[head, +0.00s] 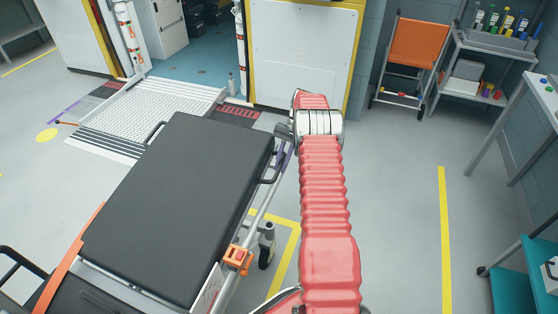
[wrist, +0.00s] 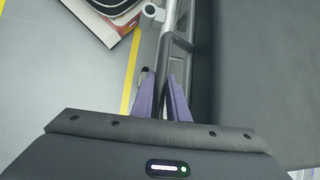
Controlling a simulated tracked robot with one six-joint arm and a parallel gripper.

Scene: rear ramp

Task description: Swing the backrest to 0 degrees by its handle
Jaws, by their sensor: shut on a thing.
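The backrest (head: 180,205) is a dark grey pad on a wheeled stretcher in the head view. It looks level or nearly so; I cannot tell its exact angle. Its handle (head: 268,177) is a black loop on the right edge. My gripper (head: 286,155) is at this edge, by the handle, largely hidden by my red-sleeved arm. In the wrist view, the purple fingers of my gripper (wrist: 162,97) are shut on the dark handle (wrist: 164,82), beside the pad (wrist: 265,70). The grip itself is partly hidden between the fingers.
An orange buckle (head: 237,257) sits on the stretcher's near side rail. A ramp (head: 150,112) lies beyond the stretcher. An orange folding chair (head: 417,45) and a shelf (head: 485,65) stand at the back right. The floor right of my arm is clear.

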